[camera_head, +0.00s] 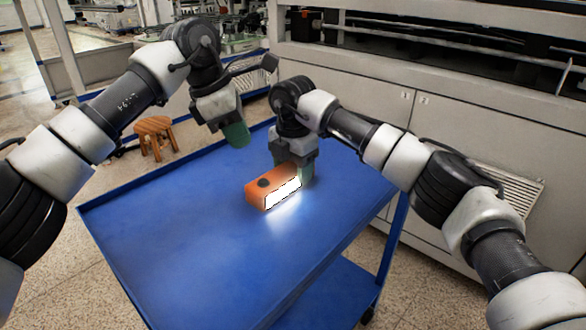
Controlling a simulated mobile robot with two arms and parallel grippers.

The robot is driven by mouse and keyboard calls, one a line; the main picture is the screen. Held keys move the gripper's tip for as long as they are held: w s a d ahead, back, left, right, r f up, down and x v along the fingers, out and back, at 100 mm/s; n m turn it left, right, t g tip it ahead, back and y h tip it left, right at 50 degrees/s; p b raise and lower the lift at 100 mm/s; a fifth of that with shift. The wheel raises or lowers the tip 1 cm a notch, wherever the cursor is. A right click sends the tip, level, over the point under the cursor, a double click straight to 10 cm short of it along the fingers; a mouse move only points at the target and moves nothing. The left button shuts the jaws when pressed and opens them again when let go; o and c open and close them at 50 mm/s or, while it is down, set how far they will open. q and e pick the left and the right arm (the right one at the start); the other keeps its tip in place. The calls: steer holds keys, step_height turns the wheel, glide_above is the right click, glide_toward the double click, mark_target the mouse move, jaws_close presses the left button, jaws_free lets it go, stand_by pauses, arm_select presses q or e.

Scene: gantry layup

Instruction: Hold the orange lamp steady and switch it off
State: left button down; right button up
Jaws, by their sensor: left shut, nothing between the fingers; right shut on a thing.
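The orange lamp (256,192) lies on the blue table top (190,240), right of its middle. Its white front panel (283,193) is lit and throws a bright glow on the table. A dark round button (264,183) shows on its top at the left end. My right gripper (304,173) is shut on the lamp at its right end, and its fingers hide that end. My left gripper (237,138) is shut and empty, raised behind and to the left of the lamp, apart from it.
The blue table has a low rim and a lower shelf (330,290). Its top is clear apart from the lamp. A wooden stool (155,136) stands on the floor behind the table at left. A large grey machine cabinet (450,120) stands behind at right.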

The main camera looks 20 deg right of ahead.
mark_target(260, 180)
arm_select(q)
steer(key=shift+d+f+m+t+h, duration=0.5)
steer(key=shift+f+m+t, duration=0.65)
steer(key=shift+m, duration=1.7)
steer(key=shift+d+f+m+t+h, duration=0.45)
steer(key=shift+f+m+t, duration=0.65)
steer(key=shift+m, duration=1.8)
steer(key=shift+d+f+m+t+h, duration=0.35)
steer(key=shift+d+f+m+t, duration=0.55)
steer(key=shift+m, duration=1.95)
steer(key=shift+a+f+t, duration=0.25)
